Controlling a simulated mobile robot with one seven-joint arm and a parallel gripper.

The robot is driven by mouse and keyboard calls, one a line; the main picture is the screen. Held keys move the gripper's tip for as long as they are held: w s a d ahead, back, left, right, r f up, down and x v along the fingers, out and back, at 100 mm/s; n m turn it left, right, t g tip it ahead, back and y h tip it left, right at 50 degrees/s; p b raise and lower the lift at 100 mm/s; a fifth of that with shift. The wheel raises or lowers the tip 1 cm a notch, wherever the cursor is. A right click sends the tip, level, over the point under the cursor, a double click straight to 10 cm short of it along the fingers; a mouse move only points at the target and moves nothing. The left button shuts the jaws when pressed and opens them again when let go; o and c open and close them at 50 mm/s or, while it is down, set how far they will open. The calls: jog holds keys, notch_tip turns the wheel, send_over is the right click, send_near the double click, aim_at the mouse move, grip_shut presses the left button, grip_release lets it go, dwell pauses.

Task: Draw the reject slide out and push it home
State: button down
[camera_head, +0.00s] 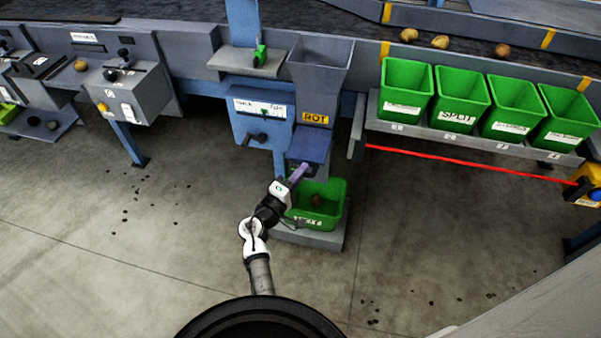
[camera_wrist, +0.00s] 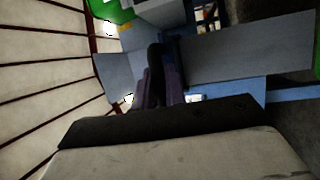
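The reject slide shows as a blue plate (camera_head: 309,145) under the grey chute with the yellow ROT label (camera_head: 315,118). It also shows in the wrist view as a broad grey-blue panel (camera_wrist: 225,62). My gripper (camera_head: 300,172) reaches up to the front of the slide from below. In the wrist view its purple fingers (camera_wrist: 158,90) lie on both sides of a dark handle (camera_wrist: 155,62), with no gap visible between. The fingers look shut on it. The far side of the handle is hidden. In the head view the handle is hidden by the gripper and plate.
A green bin (camera_head: 330,212) with a brown lump in it stands below the slide, close to my wrist. A blue control box (camera_head: 262,122) is at left. Several green bins (camera_head: 407,92) line a shelf at right, with a red cord (camera_head: 470,160) below. The floor in front is mostly clear.

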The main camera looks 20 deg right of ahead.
aim_at(306, 147)
jog(key=w+d+b, duration=0.2)
jog(key=w, duration=0.1)
jog(key=w+d+b, duration=0.2)
jog(key=w+b, duration=0.1)
jog(key=w+d+b, duration=0.2)
jog(key=w+b, duration=0.1)
jog(key=shift+w+d+f, duration=0.15)
jog(key=shift+w+d, duration=0.05)
jog(key=shift+w, duration=0.15)
jog(key=shift+w+d, duration=0.1)
jog(key=shift+w, duration=0.05)
jog(key=shift+r, duration=0.25)
jog(key=c, duration=1.5)
grip_release()
jog(key=shift+o, duration=0.2)
jog(key=shift+d+f, duration=0.1)
jog(key=shift+f, duration=0.1)
